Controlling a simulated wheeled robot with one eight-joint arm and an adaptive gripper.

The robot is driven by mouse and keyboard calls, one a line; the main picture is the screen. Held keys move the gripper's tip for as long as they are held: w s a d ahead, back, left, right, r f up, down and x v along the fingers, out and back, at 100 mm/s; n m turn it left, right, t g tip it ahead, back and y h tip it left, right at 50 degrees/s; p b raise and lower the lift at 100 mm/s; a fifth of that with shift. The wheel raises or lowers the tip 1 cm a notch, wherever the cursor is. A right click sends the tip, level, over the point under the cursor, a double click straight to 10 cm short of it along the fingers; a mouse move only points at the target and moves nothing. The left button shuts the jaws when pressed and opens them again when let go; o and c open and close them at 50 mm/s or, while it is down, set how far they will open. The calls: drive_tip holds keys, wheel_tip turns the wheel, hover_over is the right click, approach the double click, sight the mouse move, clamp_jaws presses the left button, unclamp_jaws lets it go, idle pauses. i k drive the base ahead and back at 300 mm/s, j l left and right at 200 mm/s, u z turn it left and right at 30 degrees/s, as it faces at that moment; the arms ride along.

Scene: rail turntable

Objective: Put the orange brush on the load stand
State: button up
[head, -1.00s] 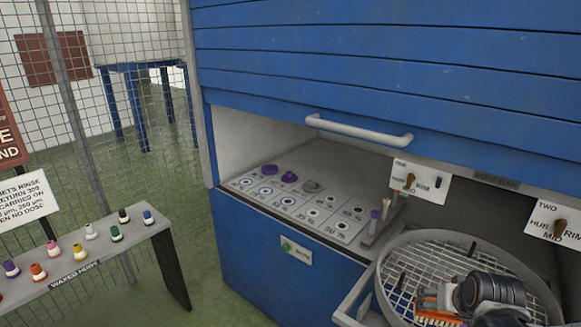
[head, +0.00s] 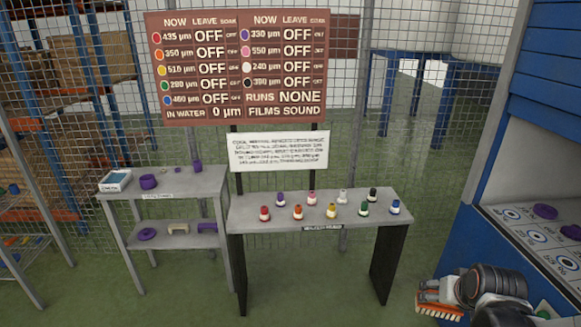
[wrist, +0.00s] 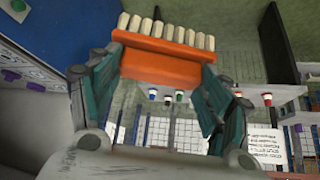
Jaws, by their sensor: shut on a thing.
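The orange brush (head: 438,299) is in my gripper (head: 452,292) at the lower right of the head view, beside the blue cabinet. In the wrist view the orange brush (wrist: 160,66) lies between both fingers of my gripper (wrist: 157,72), with its pale bristles pointing away. The gripper is shut on it. Two grey stands are in the head view: a two-level stand (head: 208,184) on the left and a bench (head: 270,213) in the middle with several coloured bottles. Their small labels are unreadable, so I cannot tell which is the load stand.
The left stand holds purple parts (head: 149,181) and a white box (head: 115,181). A brown sign board (head: 237,65) rises behind the bench, before a mesh fence. The blue cabinet (head: 463,235) is close on the right. Green floor (head: 310,285) in front is clear.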

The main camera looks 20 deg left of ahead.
sight(192, 183)
drive_tip(key=i+j+u, duration=0.15)
drive_tip(key=u, duration=0.3)
drive_tip(key=i+j+u, duration=0.2)
drive_tip(key=u, duration=0.25)
drive_tip(key=i+j+u, duration=0.2)
drive_tip(key=u, duration=0.25)
drive_tip(key=i+u, duration=0.2)
drive_tip(key=u, duration=0.25)
drive_tip(key=i+j, duration=0.2)
drive_tip(key=i, duration=0.45)
drive_tip(key=i+j, duration=0.2)
drive_tip(key=i, duration=0.4)
drive_tip(key=i+j+u, duration=0.1)
drive_tip(key=i, duration=0.55)
drive_tip(key=i+j+z, duration=0.15)
drive_tip(key=i+j, duration=0.15)
